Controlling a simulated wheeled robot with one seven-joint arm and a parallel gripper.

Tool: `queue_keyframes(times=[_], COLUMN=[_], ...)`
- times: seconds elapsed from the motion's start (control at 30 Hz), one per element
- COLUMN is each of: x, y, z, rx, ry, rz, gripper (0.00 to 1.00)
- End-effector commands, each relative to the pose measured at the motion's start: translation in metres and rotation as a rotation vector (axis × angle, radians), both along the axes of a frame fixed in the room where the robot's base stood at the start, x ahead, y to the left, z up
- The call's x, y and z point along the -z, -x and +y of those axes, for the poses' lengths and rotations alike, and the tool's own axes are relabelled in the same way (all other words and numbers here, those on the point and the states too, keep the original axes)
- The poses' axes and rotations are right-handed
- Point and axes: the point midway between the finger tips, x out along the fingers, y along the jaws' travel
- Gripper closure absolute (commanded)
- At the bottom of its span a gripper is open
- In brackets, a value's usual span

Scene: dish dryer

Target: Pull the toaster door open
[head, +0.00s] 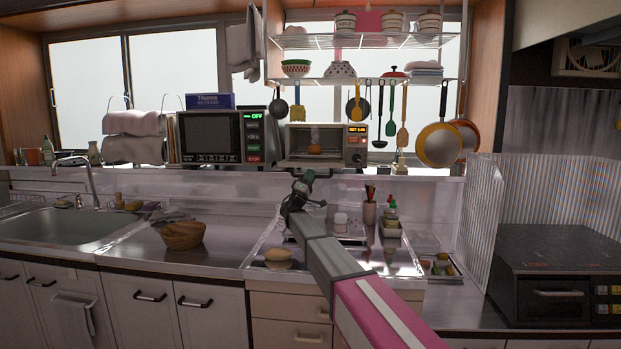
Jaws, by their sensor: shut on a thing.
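The toaster (293,142) is a small pale oven on the shelf at the back, right of the microwave. Its front shows a lit cavity with an orange-brown item (315,150) inside and a display at the upper right. The toaster door (325,164) shows as a pale strip along the lower front; its exact angle is hard to tell. My gripper (308,174) is at the lower front edge of the toaster, left of its middle, shut on the door. The gripper's own body hides the exact hold point.
The microwave (211,137) stands close on the left. Pans and utensils hang from the wire rack (365,80) above right. Below my arm are a basket (183,235), a bun (278,256) and bottles on the counter (130,247). A sink (65,222) is at left.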

Motion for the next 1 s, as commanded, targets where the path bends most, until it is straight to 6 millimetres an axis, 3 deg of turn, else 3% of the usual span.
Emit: queue_keyframes(times=[0.03,0.07,0.13,0.57,1.0], x=[0.0,0.0,0.0,0.004,0.047], y=[-0.001,-0.001,-0.001,0.004,0.038], z=[0.0,0.0,0.0,0.002,0.027], rx=[-0.004,-0.004,-0.003,-0.001,-0.002], ry=[-0.003,-0.003,-0.003,-0.001,-0.002], rz=[0.0,0.0,0.0,0.001,0.001], gripper=[1.0,0.8,0.59,0.59,0.59])
